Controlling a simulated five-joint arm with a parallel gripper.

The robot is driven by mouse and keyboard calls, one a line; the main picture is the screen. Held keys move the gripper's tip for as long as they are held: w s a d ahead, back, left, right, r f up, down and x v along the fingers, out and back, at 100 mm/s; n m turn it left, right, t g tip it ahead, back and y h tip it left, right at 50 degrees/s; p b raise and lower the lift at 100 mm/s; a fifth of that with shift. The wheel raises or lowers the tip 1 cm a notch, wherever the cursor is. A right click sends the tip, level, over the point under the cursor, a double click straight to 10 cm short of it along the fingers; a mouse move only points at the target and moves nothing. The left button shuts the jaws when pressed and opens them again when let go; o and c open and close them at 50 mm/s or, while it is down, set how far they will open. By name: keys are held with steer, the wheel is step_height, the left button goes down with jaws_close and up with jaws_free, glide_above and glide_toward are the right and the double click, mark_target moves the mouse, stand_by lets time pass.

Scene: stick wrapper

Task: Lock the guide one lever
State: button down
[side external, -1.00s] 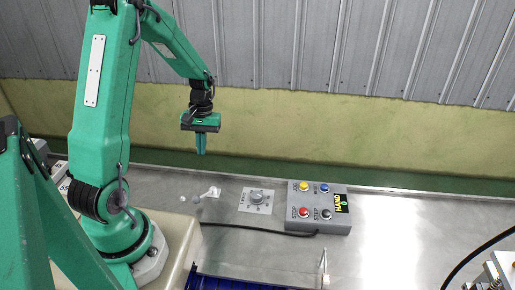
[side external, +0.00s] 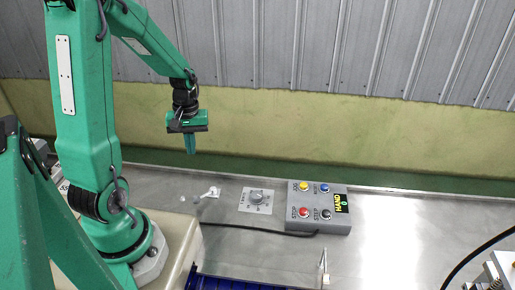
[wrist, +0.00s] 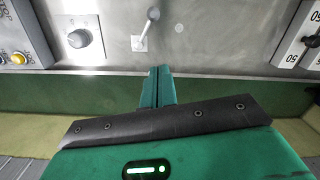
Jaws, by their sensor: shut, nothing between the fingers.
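My gripper (side external: 191,151) is shut and empty, its green fingers pointing down above the back of the metal bench. In the wrist view its fingertips (wrist: 160,70) are together, just below a small lever with a grey ball knob (wrist: 153,14) on a square white plate (wrist: 139,43). That lever (side external: 213,191) also shows in the side view, below and slightly right of the fingers, apart from them. A scale block marked 50 (wrist: 298,35) with a dark part on it is at the right edge of the wrist view, partly cut off. No label shows which one is guide one.
A dial (side external: 257,198) on a square plate and a control box (side external: 318,207) with coloured buttons stand right of the lever. A black cable (side external: 260,230) runs along the bench front of them. A green-yellow wall (side external: 300,130) is behind the bench.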

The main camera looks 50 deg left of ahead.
steer(key=shift+s+d+r, duration=0.2)
steer(key=shift+s+r, duration=0.05)
steer(key=shift+s, duration=0.2)
glide_above(205, 195)
steer(key=s+a, duration=0.2)
step_height(205, 195, down, 12)
steer(key=shift+r, duration=0.15)
steer(key=shift+s+d+f, duration=0.2)
steer(key=shift+d+f, duration=0.3)
steer(key=shift+f, duration=0.05)
